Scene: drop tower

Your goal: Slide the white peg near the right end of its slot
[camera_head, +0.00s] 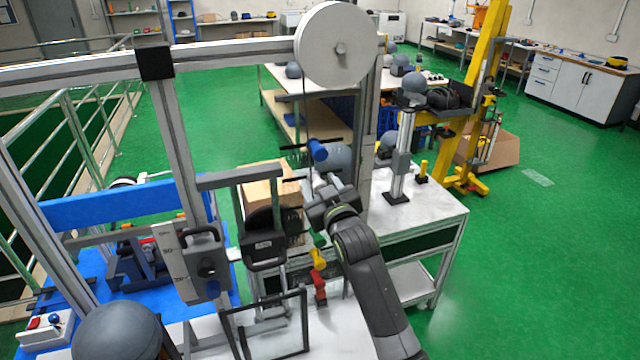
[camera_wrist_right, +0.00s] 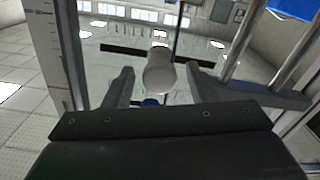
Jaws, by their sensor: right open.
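The white peg (camera_wrist_right: 158,72) shows in the right wrist view as a pale round-ended cylinder. It stands out in front of a dark horizontal slot (camera_wrist_right: 125,50), around the middle of its visible length. My right gripper (camera_wrist_right: 160,72) is open, with one finger on each side of the peg and a visible gap on both sides. In the head view my right gripper (camera_head: 318,188) is at the tower's front, below a blue cylinder (camera_head: 317,150). My left gripper is not in view.
The tower has grey posts (camera_head: 180,150), a white wheel (camera_head: 338,46) on top and a hanging cord. A black handled carriage (camera_head: 264,248) and a ruler plate (camera_head: 170,255) stand left of my right gripper. A cardboard box (camera_head: 268,185) is behind. Green floor is free at right.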

